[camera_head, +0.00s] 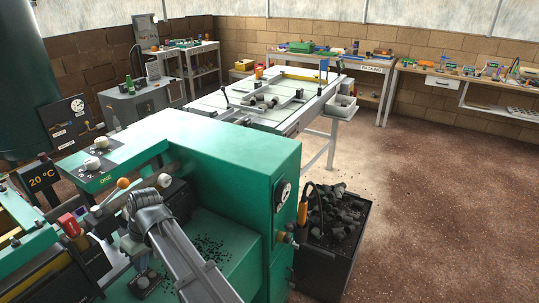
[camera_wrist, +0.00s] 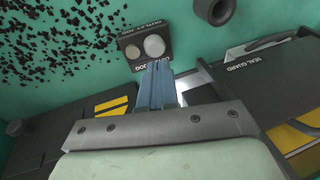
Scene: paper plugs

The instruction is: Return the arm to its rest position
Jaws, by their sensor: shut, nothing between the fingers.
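My arm (camera_head: 190,255) reaches in from the bottom of the head view, over the green machine (camera_head: 235,160). Its bent dark wrist shows there, but the fingers are hard to make out. In the wrist view my gripper (camera_wrist: 156,68) has its two blue-grey fingers together with nothing between them.
A black bin of dark lumps (camera_head: 335,215) stands right of the machine. Dark crumbs (camera_wrist: 60,40) litter the green surface. A dark seal guard (camera_wrist: 265,75) lies right of the fingers. Worktables line the back wall; the brown floor at right is clear.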

